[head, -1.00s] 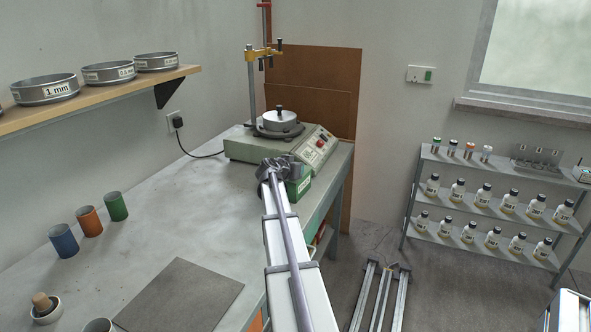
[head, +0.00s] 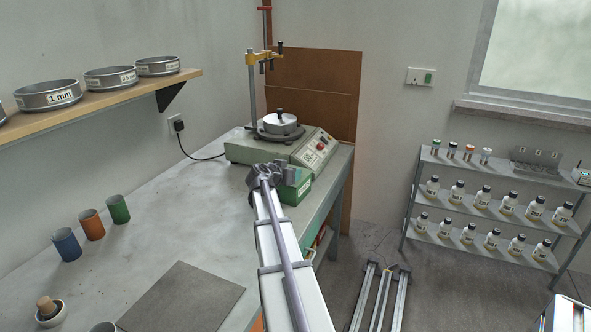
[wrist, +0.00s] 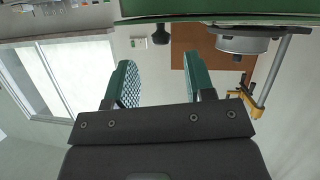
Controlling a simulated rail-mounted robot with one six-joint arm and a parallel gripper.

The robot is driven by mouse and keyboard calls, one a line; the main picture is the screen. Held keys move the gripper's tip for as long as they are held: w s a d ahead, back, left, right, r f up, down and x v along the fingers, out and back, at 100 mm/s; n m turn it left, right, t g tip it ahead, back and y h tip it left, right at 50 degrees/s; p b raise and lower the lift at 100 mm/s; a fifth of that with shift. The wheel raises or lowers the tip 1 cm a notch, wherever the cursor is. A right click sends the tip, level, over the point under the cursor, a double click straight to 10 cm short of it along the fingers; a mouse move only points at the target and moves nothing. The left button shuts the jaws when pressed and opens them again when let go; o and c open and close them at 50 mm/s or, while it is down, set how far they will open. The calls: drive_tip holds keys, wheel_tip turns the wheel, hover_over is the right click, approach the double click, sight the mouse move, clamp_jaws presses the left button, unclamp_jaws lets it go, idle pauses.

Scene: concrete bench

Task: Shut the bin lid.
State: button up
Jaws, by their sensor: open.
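A small dark-green box with a pale label (head: 304,187), which I take to be the bin, stands on the bench in front of the sieve shaker. My wrist partly covers it in the head view, so I cannot tell how its lid lies. My gripper (head: 267,176) is just left of the box, close to it. In the wrist view my gripper (wrist: 158,62) has its two green fingers apart with nothing between them. A dark-green edge (wrist: 190,18) runs across the top of that view, beyond the fingertips, with a dark knob beside it.
The pale-green sieve shaker (head: 250,149) with a lidded pan and a clamp stand is behind the box. Blue, orange and green cups (head: 92,224) stand at left, and a grey mat (head: 180,298) lies in front. The middle of the bench is clear.

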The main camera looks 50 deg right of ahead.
drive_tip(key=p+v, duration=0.1)
drive_tip(key=v, duration=0.4)
drive_tip(key=shift+s+a+r, duration=0.1)
drive_tip(key=shift+a+r, duration=0.05)
drive_tip(key=shift+a, duration=0.1)
drive_tip(key=s+a+f+n+y+p, duration=0.1)
drive_tip(key=s+a+f+n+y, duration=0.1)
drive_tip(key=a, duration=0.7)
drive_tip(key=s+a+f+n+g+y+p, duration=0.1)
drive_tip(key=s+a+f+n+y, duration=0.1)
drive_tip(key=a, duration=0.6)
drive_tip(key=s+a+f+n+g+y+p, duration=0.1)
drive_tip(key=s+a+f+n+y+p, duration=0.1)
drive_tip(key=a+n+y, duration=0.3)
drive_tip(key=shift+s+a+y, duration=0.15)
drive_tip(key=shift+s+a, duration=0.15)
drive_tip(key=shift+a, duration=0.5)
drive_tip(key=shift+s+a+y, duration=0.1)
drive_tip(key=shift+s+a, duration=0.15)
drive_tip(key=shift+a, duration=0.55)
drive_tip(key=shift+s+a+y, duration=0.15)
drive_tip(key=shift+s+a, duration=0.15)
drive_tip(key=shift+a, duration=0.45)
drive_tip(key=s+a+r+n+y+p, duration=0.1)
drive_tip(key=s+a+n+p, duration=0.1)
drive_tip(key=a, duration=0.8)
drive_tip(key=s+a+r+n+y+p, duration=0.2)
drive_tip(key=a+n, duration=0.1)
drive_tip(key=a, duration=0.8)
drive_tip(key=shift+n+y, duration=0.3)
